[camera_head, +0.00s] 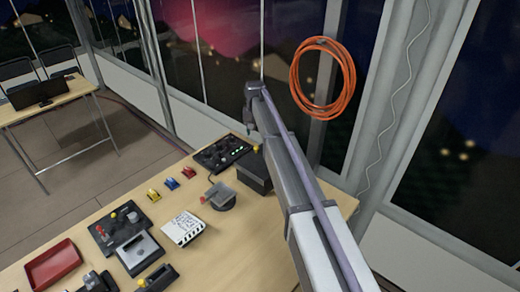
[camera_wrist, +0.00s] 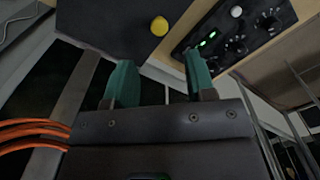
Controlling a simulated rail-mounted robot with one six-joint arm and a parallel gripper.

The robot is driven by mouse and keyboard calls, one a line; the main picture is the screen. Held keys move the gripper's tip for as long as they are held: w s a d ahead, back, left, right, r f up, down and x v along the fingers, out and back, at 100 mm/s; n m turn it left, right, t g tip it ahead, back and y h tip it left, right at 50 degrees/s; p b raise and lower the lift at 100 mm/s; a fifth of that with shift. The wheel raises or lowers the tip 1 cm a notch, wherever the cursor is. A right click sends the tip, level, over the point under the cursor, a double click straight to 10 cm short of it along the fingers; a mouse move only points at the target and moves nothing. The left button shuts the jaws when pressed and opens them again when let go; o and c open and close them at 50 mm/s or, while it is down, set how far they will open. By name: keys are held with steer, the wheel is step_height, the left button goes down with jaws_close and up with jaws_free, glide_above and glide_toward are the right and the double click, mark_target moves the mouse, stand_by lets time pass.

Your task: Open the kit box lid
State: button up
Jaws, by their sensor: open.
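A dark box (camera_head: 254,174), which seems to be the kit box, stands at the back right of the wooden table, partly hidden by my arm. A yellow knob (camera_head: 257,149) shows at its top. In the wrist view, a flat dark surface (camera_wrist: 105,25) with a yellow knob (camera_wrist: 159,26) at its edge appears to be its lid. The lid looks shut, though I cannot be sure. My gripper (camera_wrist: 159,62) is open and empty, its two green fingers apart and pointing toward the knob, which appears beyond and between them. My gripper's fingers cannot be made out in the head view.
A black control panel (camera_head: 222,153) with green lights stands close beside the box. An orange cable coil (camera_head: 297,80) hangs by the window. The table's front right is clear.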

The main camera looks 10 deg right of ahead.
step_height(320, 180, down, 8)
steer(key=b, duration=0.7)
steer(key=shift+f, duration=0.25)
steer(key=shift+r, duration=0.15)
jaws_close()
